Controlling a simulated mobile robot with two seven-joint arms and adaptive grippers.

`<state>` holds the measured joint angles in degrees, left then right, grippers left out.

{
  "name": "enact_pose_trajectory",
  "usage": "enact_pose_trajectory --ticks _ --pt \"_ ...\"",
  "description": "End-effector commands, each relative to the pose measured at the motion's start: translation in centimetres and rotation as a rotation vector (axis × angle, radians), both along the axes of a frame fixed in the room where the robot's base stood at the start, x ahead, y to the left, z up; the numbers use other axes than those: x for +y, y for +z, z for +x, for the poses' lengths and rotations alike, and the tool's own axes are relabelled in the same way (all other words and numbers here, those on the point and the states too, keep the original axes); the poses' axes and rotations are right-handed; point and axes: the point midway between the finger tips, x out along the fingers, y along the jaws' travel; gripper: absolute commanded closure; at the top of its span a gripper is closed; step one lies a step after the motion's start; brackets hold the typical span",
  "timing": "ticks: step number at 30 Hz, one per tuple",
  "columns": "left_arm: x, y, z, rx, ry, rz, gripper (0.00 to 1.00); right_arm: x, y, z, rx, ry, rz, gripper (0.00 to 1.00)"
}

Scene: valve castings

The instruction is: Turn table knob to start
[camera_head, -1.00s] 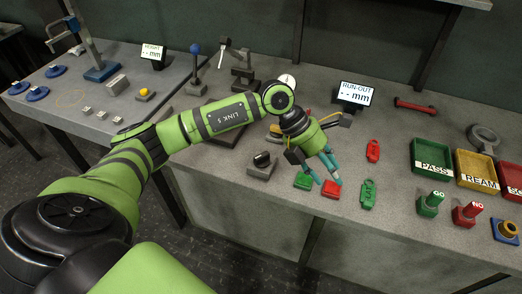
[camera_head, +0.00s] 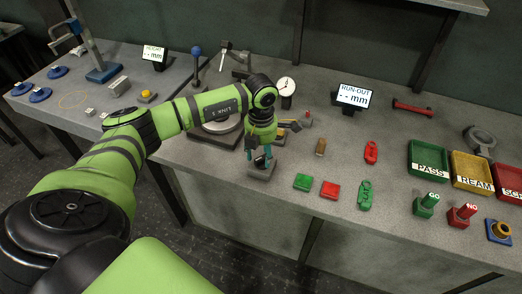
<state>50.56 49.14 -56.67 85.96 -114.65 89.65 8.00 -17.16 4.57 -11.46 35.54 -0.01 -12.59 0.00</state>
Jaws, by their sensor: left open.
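The table knob (camera_head: 261,161) is a dark knob on a small grey box (camera_head: 261,174) near the front edge of the bench. The knob is partly hidden by the fingers. A round turntable (camera_head: 216,131) on a dark base lies to the left behind, partly covered by my arm. My right gripper is not in view.
Green (camera_head: 303,182) and red (camera_head: 330,190) buttons sit right of the knob box. PASS (camera_head: 430,178) and REAM (camera_head: 472,186) trays are at the right.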

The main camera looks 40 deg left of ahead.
Motion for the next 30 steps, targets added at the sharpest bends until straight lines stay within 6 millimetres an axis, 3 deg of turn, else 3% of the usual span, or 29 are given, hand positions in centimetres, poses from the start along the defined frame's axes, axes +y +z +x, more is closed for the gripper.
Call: enact_pose_trajectory --ticks 7,8,11,12,23,30 --pt "-0.01 -0.2 -0.02 0.0 -0.001 0.0 0.48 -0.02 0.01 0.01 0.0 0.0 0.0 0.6" --pt "-0.01 -0.2 -0.02 0.0 -0.001 0.0 0.56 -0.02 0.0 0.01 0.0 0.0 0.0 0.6" --pt "-0.03 -0.18 -0.01 0.0 -0.001 -0.001 0.96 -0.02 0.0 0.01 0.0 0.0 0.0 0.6" --pt "-0.03 -0.18 -0.01 0.0 -0.001 -0.001 1.0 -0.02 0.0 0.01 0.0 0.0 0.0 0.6" --pt "-0.03 -0.19 -0.01 -0.001 0.026 -0.001 1.0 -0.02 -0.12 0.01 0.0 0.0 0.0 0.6" --pt "-0.02 -0.23 -0.05 -0.001 0.146 -0.003 1.0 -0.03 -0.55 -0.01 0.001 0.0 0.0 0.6"
